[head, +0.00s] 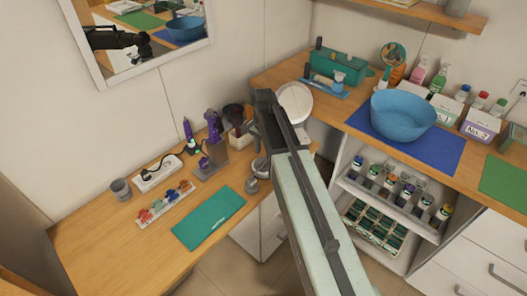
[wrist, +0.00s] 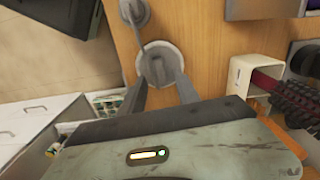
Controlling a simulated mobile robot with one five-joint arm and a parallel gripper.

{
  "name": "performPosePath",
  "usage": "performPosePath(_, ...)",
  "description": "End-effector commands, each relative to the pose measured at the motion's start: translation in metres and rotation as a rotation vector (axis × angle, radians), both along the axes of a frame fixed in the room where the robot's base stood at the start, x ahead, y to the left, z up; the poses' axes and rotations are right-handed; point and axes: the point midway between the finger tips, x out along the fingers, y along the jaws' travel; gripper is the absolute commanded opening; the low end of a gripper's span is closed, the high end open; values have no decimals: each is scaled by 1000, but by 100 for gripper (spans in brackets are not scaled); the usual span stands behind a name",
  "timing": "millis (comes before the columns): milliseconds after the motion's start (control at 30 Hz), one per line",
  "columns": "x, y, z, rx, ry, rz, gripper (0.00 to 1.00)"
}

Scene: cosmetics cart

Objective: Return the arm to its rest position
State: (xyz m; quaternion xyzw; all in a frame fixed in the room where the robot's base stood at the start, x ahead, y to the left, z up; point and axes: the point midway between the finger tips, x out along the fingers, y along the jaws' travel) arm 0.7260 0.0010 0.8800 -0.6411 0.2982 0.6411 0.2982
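A round grey metal piece (wrist: 160,62) on the wooden counter shows beyond and between the fingertips. I cannot tell whether the fingers touch it.
The left wooden counter (head: 95,245) holds a green mat (head: 208,218), a grey cup (head: 121,189) and purple tools (head: 213,125). A blue bowl (head: 402,114) stands on the right counter. A white holder (wrist: 240,75) and dark red brush (wrist: 295,100) are right of my gripper.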

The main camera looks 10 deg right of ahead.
Motion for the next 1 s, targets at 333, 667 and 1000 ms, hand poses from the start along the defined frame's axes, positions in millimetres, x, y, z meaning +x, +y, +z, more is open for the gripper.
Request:
performPosePath(333, 0, 0, 38, 0, 0, 0, 38)
performPosePath(667, 0, 0, 36, 0, 0, 1, 38)
performPosePath(1000, -125, 1, 36, 0, 0, 374, 38)
